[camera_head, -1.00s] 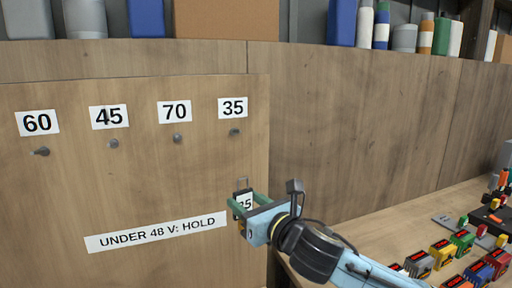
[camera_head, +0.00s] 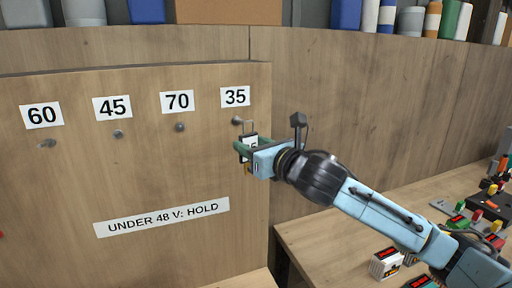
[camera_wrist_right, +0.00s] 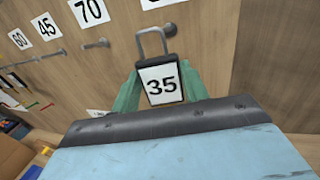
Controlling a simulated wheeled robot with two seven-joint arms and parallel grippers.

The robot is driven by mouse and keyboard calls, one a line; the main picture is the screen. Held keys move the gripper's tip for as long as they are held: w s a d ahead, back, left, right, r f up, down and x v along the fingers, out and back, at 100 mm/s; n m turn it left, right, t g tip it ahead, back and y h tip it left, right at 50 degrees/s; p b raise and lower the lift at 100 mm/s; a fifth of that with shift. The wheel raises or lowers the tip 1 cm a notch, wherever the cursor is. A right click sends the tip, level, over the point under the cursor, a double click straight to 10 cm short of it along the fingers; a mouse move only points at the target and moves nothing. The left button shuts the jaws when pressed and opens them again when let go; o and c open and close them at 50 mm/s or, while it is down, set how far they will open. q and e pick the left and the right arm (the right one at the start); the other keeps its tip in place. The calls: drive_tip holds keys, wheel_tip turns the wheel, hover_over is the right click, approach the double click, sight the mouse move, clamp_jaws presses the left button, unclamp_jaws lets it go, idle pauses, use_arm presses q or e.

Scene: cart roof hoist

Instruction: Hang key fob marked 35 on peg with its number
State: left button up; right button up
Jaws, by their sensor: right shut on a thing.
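The key fob marked 35 (camera_wrist_right: 162,84) is a white tag with a dark border and a grey wire loop on top. My right gripper (camera_head: 243,149) is shut on it, and the fob is held upright with its loop up. The peg under the 35 label (camera_head: 236,121) is a short grey pin on the wooden board (camera_head: 150,160). The fob's loop is close beside this peg; I cannot tell whether it is around it. In the right wrist view the peg (camera_wrist_right: 171,30) shows just beyond the loop (camera_wrist_right: 152,42). My left gripper is not in view.
Bare pegs sit under the labels 60 (camera_head: 42,115), 45 (camera_head: 112,107) and 70 (camera_head: 177,102). A sign reads UNDER 48 V: HOLD (camera_head: 162,217). Bottles line a shelf above.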

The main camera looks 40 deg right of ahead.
drive_tip(key=shift+w+d+f, duration=0.1)
drive_tip(key=shift+w+d, duration=0.1)
drive_tip(key=shift+w, duration=0.7)
drive_tip(key=shift+w+d+f, duration=0.1)
drive_tip(key=shift+w+d, duration=0.15)
drive_tip(key=shift+w, duration=0.7)
drive_tip(key=shift+w+d, duration=0.2)
drive_tip(key=shift+w, duration=0.7)
drive_tip(key=shift+w+d+f+p, duration=0.15)
drive_tip(key=shift+w+p, duration=0.35)
drive_tip(key=shift+f, duration=0.1)
drive_tip(key=o, duration=1.2)
drive_tip(key=shift+c, duration=0.2)
drive_tip(key=s+b, duration=0.5)
drive_tip(key=s, duration=0.8)
drive_tip(key=shift+s+d, duration=0.15)
